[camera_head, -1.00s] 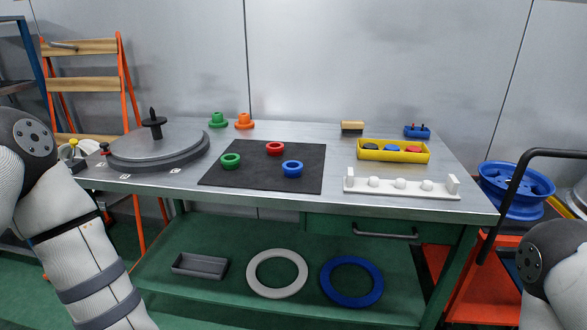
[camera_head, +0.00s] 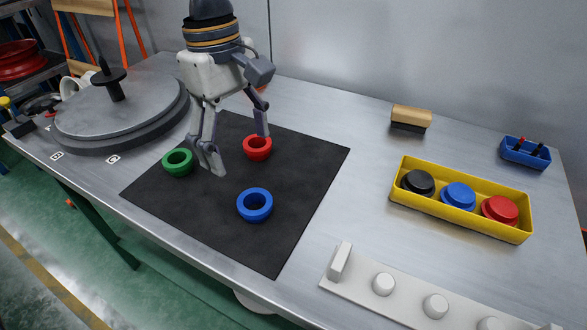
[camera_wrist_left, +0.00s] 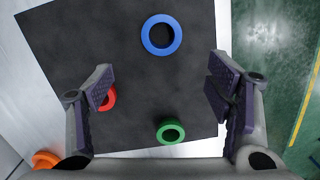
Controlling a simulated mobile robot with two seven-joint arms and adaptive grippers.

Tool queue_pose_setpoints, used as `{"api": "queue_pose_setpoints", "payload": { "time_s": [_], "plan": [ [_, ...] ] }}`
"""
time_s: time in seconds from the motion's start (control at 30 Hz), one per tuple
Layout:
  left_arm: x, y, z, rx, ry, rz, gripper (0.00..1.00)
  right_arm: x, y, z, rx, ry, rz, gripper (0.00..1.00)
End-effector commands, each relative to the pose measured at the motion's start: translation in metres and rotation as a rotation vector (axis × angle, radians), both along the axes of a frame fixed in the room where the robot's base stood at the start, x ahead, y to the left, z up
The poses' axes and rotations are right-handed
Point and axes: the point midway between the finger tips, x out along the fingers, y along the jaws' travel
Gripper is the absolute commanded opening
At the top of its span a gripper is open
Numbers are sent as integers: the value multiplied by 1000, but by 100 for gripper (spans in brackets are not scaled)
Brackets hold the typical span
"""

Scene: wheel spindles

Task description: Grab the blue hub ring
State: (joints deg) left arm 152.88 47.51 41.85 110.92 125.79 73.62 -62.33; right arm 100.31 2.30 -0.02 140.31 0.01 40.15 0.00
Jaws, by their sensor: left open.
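The blue hub ring (camera_head: 255,205) lies flat on the black mat (camera_head: 310,165), near the mat's front right part in the head view. In the left wrist view the blue ring (camera_wrist_left: 161,35) is at the top, beyond the fingertips. A red ring (camera_head: 257,148) and a green ring (camera_head: 178,162) lie on the same mat. My left gripper (camera_head: 238,150) is open and empty above the mat, pointing down, behind and left of the blue ring. In the wrist view its fingers (camera_wrist_left: 160,90) are wide apart; the left one partly covers the red ring (camera_wrist_left: 108,98). My right gripper is not in view.
A yellow tray (camera_head: 460,222) with black, blue and red caps stands at the right. A white pegged rack (camera_head: 400,297) is at the front right. A grey turntable (camera_head: 120,105) is at the left. A wooden-topped brush (camera_head: 411,116) and a small blue holder (camera_head: 525,153) stand behind.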

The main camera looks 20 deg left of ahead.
Motion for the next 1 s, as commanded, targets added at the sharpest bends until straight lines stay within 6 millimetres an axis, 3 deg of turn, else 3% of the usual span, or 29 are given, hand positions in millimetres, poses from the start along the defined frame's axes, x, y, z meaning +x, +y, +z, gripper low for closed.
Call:
{"api": "queue_pose_setpoints", "payload": {
  "time_s": [0.07,0.3,0.47,0.7,0.97,1.0],
  "plan": [
    [-1,-2,2,-18,3,-1,74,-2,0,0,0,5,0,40],
    [-4,-9,-50,-19,13,-1,74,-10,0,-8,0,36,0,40],
    [-4,-12,-70,-18,9,-1,74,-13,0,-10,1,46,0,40],
    [-5,-19,-112,-17,8,-2,74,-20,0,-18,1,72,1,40],
    [-5,-20,-115,-18,-1,0,74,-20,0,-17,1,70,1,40],
    [-5,-20,-115,-18,-1,0,65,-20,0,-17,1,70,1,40]
  ]
}}
